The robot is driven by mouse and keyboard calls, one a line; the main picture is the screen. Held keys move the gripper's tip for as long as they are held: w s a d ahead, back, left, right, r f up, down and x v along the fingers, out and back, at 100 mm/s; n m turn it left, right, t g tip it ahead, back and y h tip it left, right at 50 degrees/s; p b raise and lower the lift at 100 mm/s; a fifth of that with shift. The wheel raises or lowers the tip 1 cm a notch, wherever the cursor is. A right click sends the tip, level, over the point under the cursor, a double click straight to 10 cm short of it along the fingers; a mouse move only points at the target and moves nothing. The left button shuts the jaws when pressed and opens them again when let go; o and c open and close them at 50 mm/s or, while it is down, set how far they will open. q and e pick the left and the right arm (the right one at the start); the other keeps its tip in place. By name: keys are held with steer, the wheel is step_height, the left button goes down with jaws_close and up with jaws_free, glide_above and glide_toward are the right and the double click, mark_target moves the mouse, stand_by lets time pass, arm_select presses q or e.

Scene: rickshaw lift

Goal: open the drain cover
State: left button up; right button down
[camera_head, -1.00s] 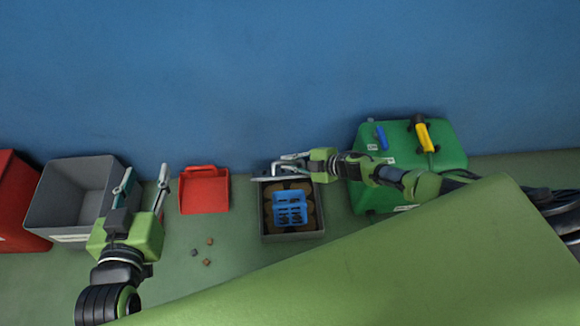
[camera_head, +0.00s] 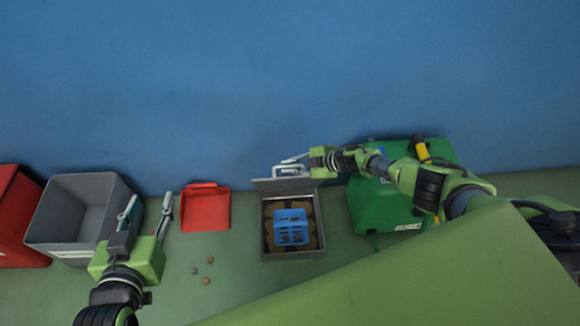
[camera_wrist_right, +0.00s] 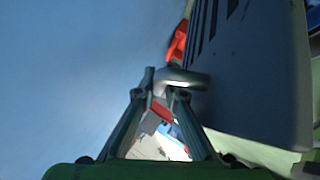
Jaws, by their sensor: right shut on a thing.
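The drain cover (camera_head: 284,185) is a grey slotted plate, tilted up at the back edge of the square drain pit (camera_head: 292,255). It also shows in the right wrist view (camera_wrist_right: 262,70), standing steeply on the right. My right gripper (camera_head: 282,169) is shut on the cover's handle, a pale metal loop (camera_wrist_right: 183,79) at the fingertips. The pit is open and holds a blue basket (camera_head: 291,226) over a brown floor. My left gripper (camera_head: 150,211) is open and empty, above the floor to the left of the red dustpan.
A red dustpan (camera_head: 205,209) lies left of the pit, with small debris (camera_head: 206,270) in front of it. A grey bin (camera_head: 82,214) and a red box (camera_head: 14,218) stand further left. A green case (camera_head: 385,207) stands right of the pit, under my right arm. A blue wall is behind.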

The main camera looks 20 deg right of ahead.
steer(key=shift+w+d+r, duration=0.2)
steer(key=shift+w+r, duration=0.25)
steer(key=shift+w, duration=0.3)
steer(key=c, duration=2.4)
jaws_free()
steer(key=shift+t, duration=0.3)
steer(key=shift+o, duration=0.2)
steer(key=shift+f, duration=0.15)
steer(key=shift+s+a+f, duration=0.1)
steer(key=shift+s+a, duration=0.05)
steer(key=shift+s, duration=0.05)
steer(key=shift+s+d, duration=0.3)
steer(key=shift+d, duration=0.1)
steer(key=v, duration=1.1)
steer(key=shift+w+d+r, duration=0.1)
steer(key=shift+w+r, duration=0.05)
steer(key=shift+r, duration=0.35)
